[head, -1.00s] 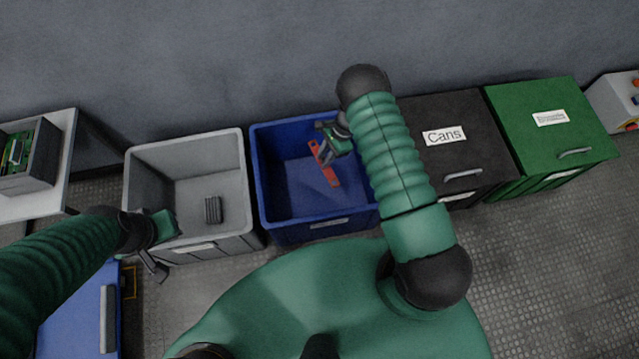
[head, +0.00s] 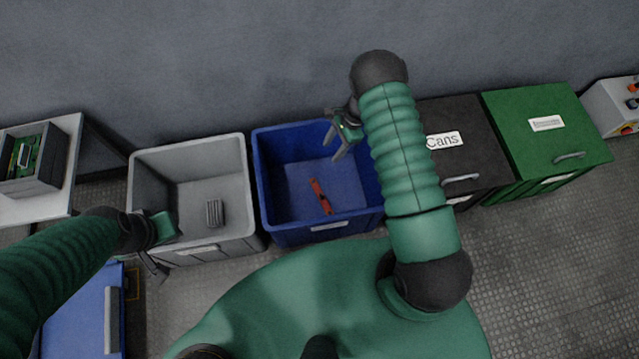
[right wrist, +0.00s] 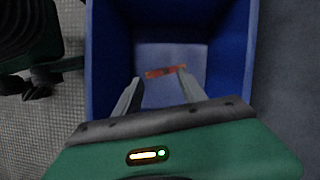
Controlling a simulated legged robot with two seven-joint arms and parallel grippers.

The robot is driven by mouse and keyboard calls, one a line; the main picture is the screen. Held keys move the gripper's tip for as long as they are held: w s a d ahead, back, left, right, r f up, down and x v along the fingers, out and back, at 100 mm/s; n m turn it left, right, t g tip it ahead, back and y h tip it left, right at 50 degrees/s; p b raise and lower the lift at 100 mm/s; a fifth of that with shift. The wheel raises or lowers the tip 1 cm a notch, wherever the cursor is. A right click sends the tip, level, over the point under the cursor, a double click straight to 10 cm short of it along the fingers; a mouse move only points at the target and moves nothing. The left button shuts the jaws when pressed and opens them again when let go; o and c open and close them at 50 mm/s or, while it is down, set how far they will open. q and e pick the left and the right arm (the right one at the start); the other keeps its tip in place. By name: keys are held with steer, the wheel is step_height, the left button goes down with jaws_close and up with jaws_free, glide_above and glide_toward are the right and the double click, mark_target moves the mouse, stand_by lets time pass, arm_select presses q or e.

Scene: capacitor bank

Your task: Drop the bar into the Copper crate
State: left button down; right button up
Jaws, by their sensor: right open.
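The red-orange bar (head: 320,196) lies inside the blue crate (head: 319,226), on its floor, towards the front. A label is on the crate's front, too small to read. The bar also shows in the right wrist view (right wrist: 165,72), beyond the fingertips and apart from them. My right gripper (head: 334,148) is above the blue crate, open and empty. In the right wrist view its two fingers (right wrist: 160,88) are spread apart. My left gripper (head: 160,255) is near the front of the grey crate; its fingers are too unclear to tell their state.
A grey crate (head: 140,183) left of the blue one holds a dark grey finned block (head: 215,213). A black bin marked Cans (head: 465,150) and a green lidded bin (head: 545,130) stand on the right. A table at far left bears a box with circuit boards (head: 30,160).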

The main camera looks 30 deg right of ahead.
steer(key=p+v, duration=0.2)
steer(key=v, duration=0.7)
steer(key=shift+d, duration=0.1)
